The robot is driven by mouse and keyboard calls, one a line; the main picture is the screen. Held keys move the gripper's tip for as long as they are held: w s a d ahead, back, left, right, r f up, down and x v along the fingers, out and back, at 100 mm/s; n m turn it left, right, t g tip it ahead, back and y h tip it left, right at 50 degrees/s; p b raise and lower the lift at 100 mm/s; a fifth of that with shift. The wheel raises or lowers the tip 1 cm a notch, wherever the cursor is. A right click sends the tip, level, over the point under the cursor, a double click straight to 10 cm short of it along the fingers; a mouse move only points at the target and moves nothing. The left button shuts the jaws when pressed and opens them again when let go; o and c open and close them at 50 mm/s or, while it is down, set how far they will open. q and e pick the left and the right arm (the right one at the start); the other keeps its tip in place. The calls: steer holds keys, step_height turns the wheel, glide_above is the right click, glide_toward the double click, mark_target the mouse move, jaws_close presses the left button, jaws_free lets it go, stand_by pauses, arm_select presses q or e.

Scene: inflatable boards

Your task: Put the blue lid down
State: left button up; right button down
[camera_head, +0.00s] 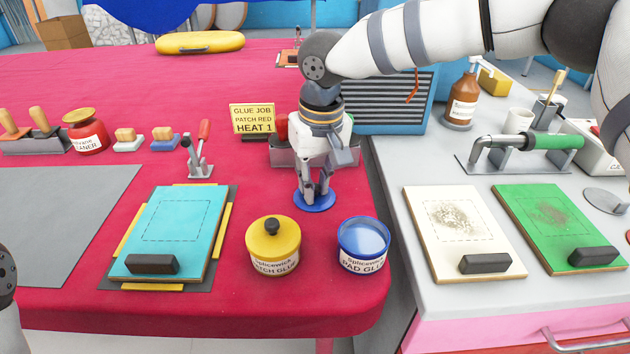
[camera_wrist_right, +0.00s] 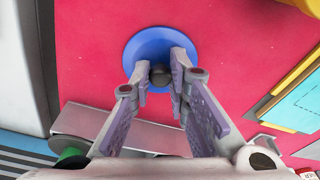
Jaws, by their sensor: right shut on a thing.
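The blue lid (camera_head: 314,203) is a round disc low over the red table, behind the two glue pots; I cannot tell whether it touches the cloth. My right gripper (camera_head: 313,190) points down and is shut on the lid's dark knob (camera_wrist_right: 160,74). In the right wrist view the blue lid (camera_wrist_right: 145,46) shows flat under the fingertips. The blue pad glue pot (camera_head: 363,245) stands open at the table's front right, with pale blue contents. My left gripper is not in view.
The yellow patch glue pot (camera_head: 273,247) with its lid on stands left of the open pot. A turquoise board (camera_head: 175,225) lies further left. A metal tray (camera_head: 290,155) and a sign (camera_head: 252,119) stand behind the lid. The grey bench (camera_head: 395,160) adjoins on the right.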

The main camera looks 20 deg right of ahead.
mark_target(319, 201)
steer(key=shift+f, duration=0.1)
steer(key=c, duration=1.5)
jaws_free()
steer(key=shift+c, duration=0.2)
step_height(319, 201, up, 12)
steer(key=s, duration=0.1)
steer(key=shift+s+r, duration=0.2)
steer(key=shift+d, duration=0.1)
